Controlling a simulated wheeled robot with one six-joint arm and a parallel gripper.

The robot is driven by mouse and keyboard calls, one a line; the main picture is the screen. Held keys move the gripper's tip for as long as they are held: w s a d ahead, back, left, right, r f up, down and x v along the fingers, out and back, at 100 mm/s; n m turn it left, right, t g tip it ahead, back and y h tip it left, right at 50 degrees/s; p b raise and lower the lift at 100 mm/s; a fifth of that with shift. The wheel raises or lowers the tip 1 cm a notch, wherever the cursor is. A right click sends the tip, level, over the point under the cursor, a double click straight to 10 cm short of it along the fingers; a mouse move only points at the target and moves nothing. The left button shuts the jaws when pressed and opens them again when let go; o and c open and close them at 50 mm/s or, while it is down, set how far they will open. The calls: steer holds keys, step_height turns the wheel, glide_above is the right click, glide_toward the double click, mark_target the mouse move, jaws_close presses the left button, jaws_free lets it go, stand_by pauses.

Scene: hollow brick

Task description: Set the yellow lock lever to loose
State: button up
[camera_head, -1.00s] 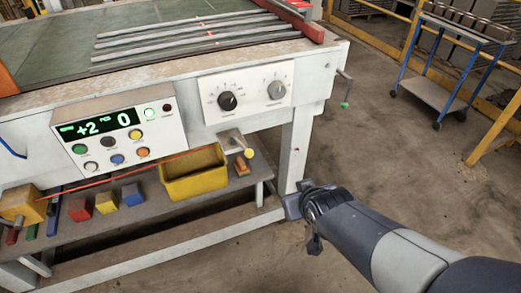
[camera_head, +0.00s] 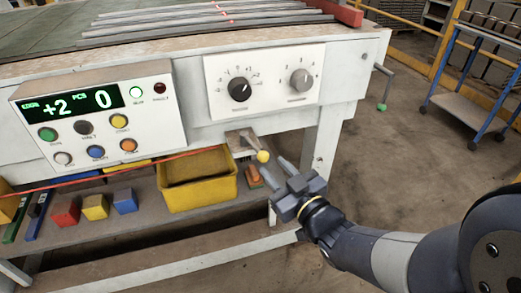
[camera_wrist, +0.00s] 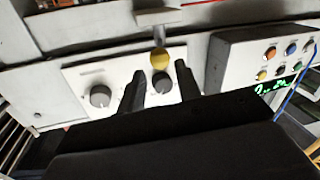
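The lock lever is a short grey arm with a yellow ball knob (camera_head: 263,156) at its end, mounted under the front panel of the bench. The knob also shows in the wrist view (camera_wrist: 160,59), between and just beyond my two fingertips. My gripper (camera_head: 267,170) is open, with its fingers pointing up and left at the knob from just below and to its right. In the wrist view, my gripper (camera_wrist: 157,75) shows a clear gap between its dark fingers. I cannot tell whether a finger touches the knob.
Above the lever is a white panel with a black dial (camera_head: 239,89) and a grey dial (camera_head: 301,80). A control box (camera_head: 98,119) with buttons and a green display is at left. A yellow bin (camera_head: 199,190) sits on the shelf below. A crank (camera_head: 383,85) sticks out at right.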

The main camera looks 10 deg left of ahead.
mark_target(256, 147)
steer(key=x, duration=0.9)
jaws_close()
steer(key=shift+f+b, duration=0.1)
steer(key=shift+b, duration=0.2)
